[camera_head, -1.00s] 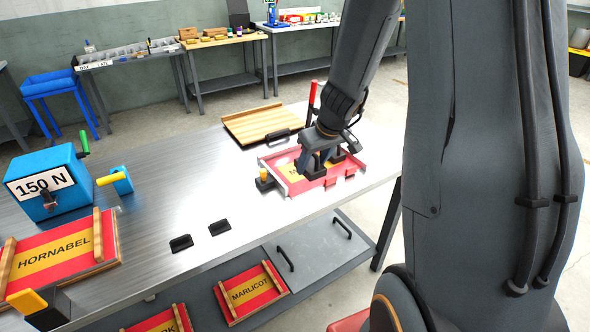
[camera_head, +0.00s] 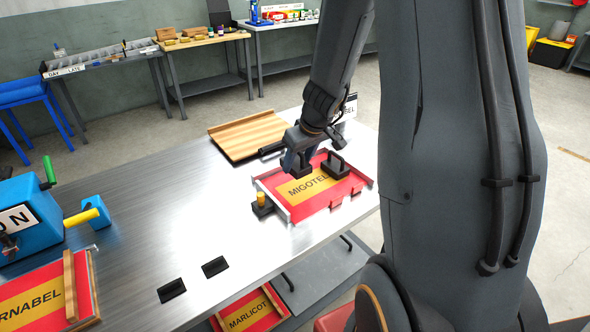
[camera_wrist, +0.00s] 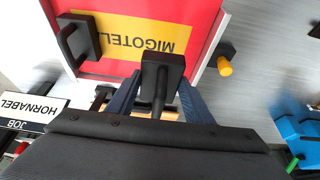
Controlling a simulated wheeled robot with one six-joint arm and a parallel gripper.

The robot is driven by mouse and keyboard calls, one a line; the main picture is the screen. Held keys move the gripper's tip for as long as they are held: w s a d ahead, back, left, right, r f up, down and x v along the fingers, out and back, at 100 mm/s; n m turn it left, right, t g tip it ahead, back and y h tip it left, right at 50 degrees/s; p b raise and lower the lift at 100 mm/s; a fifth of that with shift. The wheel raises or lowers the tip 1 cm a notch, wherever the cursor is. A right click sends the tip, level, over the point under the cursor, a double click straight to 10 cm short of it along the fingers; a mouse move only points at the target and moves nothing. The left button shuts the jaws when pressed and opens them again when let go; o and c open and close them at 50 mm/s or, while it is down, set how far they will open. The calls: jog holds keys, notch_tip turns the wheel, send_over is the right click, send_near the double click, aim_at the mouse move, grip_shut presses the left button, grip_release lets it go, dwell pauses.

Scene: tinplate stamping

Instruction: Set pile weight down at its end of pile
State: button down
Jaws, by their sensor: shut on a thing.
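My gripper (camera_head: 297,163) is shut on a black pile weight (camera_head: 301,170), at the back left part of the red and yellow MIGOTEL pile (camera_head: 300,205). In the wrist view the blue fingers (camera_wrist: 158,98) stand either side of the upright handle of this weight (camera_wrist: 162,68), at the edge of the MIGOTEL sheet (camera_wrist: 175,14). I cannot tell whether its base touches the pile. A second black weight (camera_head: 335,166) with a loop handle sits at the pile's other end; it also shows in the wrist view (camera_wrist: 79,40).
A black stop with a yellow knob (camera_head: 262,203) stands at the pile's left edge. A wooden board (camera_head: 248,136) lies behind. The blue press (camera_head: 28,215) and HORNABEL tray (camera_head: 45,292) are at left. Two black pads (camera_head: 215,266) lie in front; the middle of the table is clear.

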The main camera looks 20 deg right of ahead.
jog(key=shift+f+b, duration=1.9)
jog(key=shift+f, duration=2.15)
jog(key=shift+f, duration=0.1)
jog(key=c, duration=0.9)
grip_release()
jog(key=p+v, duration=0.3)
jog(key=v, duration=0.8)
jog(key=shift+s+d+r, duration=0.1)
jog(key=shift+s+r, duration=0.05)
jog(key=shift+r, duration=0.2)
jog(key=shift+s+r, duration=0.15)
jog(key=shift+s, duration=0.05)
jog(key=s+a+r+m+g, duration=0.1)
jog(key=s+a+m+g, duration=0.1)
jog(key=s+a, duration=1)
jog(key=shift+s+a+g+h, duration=0.15)
jog(key=shift+s+g+h, duration=0.3)
jog(key=shift+s, duration=0.65)
